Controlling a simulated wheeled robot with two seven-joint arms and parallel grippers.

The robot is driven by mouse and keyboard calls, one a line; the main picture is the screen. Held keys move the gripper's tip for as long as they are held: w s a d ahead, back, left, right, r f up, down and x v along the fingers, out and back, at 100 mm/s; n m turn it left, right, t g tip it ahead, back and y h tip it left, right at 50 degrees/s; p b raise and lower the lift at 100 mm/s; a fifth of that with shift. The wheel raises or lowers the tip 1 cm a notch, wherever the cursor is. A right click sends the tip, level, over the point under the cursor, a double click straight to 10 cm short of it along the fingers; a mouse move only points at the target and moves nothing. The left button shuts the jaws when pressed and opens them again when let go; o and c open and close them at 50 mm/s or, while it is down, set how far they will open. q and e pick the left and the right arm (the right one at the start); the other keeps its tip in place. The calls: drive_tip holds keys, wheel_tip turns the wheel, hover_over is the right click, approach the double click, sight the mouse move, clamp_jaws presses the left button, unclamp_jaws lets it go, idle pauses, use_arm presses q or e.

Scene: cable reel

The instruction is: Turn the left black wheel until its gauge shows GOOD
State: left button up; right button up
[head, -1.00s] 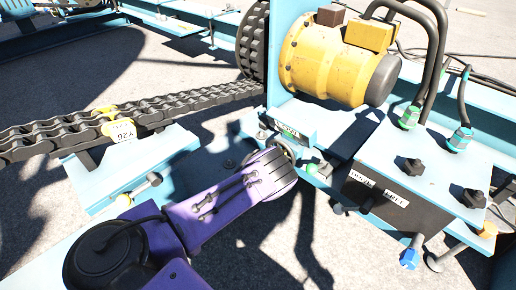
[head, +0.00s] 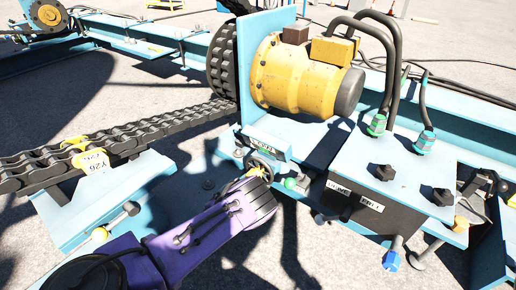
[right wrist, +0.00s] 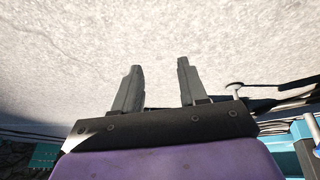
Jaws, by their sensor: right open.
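A small dark wheel (head: 262,163) sits low on the blue frame below the yellow motor, under a small dark plate with lettering (head: 268,148) that I cannot read. My left gripper (head: 257,174), on the purple arm, is right at this wheel. Its fingers are mostly hidden, so I cannot tell whether they grip it. Two black knobs, a left one (head: 381,172) and a right one (head: 442,197), stand on the blue box. No gauge reading is legible. My right gripper (right wrist: 158,80) is open and empty above pale ground in the right wrist view.
A yellow motor (head: 300,78) and a large dark toothed wheel (head: 222,60) stand behind. Thick hoses (head: 388,60) reach the box (head: 410,165). Blue beams border bare ground.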

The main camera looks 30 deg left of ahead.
use_arm(q)
drive_tip(key=shift+c, duration=0.3)
